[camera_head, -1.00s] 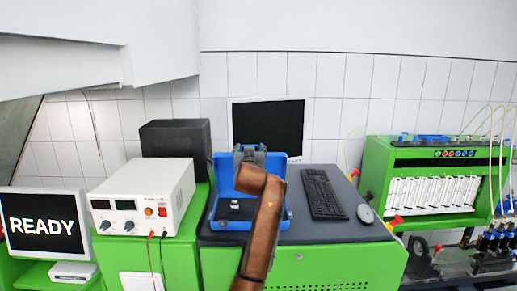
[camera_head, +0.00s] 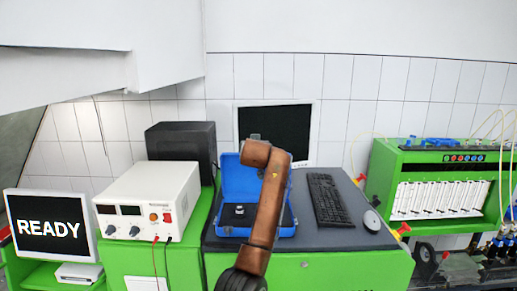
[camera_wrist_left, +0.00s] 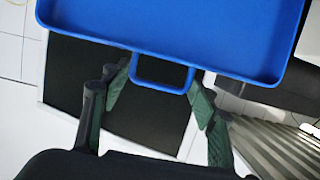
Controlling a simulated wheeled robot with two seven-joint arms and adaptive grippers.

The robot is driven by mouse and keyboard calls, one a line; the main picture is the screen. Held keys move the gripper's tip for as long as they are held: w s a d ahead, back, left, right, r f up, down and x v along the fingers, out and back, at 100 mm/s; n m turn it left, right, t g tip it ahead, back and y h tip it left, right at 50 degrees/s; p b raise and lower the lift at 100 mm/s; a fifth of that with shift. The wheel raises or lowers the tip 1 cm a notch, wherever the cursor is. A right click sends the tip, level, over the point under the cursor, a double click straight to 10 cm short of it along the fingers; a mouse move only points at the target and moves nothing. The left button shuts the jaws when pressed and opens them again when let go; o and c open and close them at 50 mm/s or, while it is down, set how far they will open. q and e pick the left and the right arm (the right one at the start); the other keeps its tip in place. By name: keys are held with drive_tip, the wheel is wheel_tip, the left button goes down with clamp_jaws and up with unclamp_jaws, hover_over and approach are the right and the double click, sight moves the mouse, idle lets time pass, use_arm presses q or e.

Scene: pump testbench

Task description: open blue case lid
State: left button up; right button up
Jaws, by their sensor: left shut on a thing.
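The blue case (camera_head: 287,229) stands on the dark bench top with its lid (camera_head: 230,177) raised, so its inside is exposed. A small pale item (camera_head: 239,210) lies inside. My brown left arm crosses in front of the case and covers part of it and most of the left gripper. In the left wrist view the blue lid (camera_wrist_left: 200,35) fills the top, with its handle (camera_wrist_left: 160,85) between the fingers of my left gripper (camera_wrist_left: 160,80). That gripper is shut on the handle. My right gripper is in neither view.
A keyboard (camera_head: 327,200) and mouse (camera_head: 371,220) lie right of the case. A white power supply (camera_head: 150,200) stands to the left, a black box (camera_head: 181,146) behind it. A dark monitor (camera_head: 290,125) stands behind the case. A green test rack (camera_head: 440,160) is at right.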

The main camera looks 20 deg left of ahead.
use_arm(q)
drive_tip(key=o, duration=1.3)
drive_tip(key=shift+s+r, duration=0.1)
drive_tip(key=shift+r, duration=0.35)
drive_tip(key=o, duration=0.4)
drive_tip(key=shift+s+d, duration=0.15)
drive_tip(key=shift+s, duration=0.05)
drive_tip(key=shift+c, duration=0.2)
drive_tip(key=shift+w+f, duration=0.2)
drive_tip(key=shift+f, duration=0.05)
drive_tip(key=v, duration=1.2)
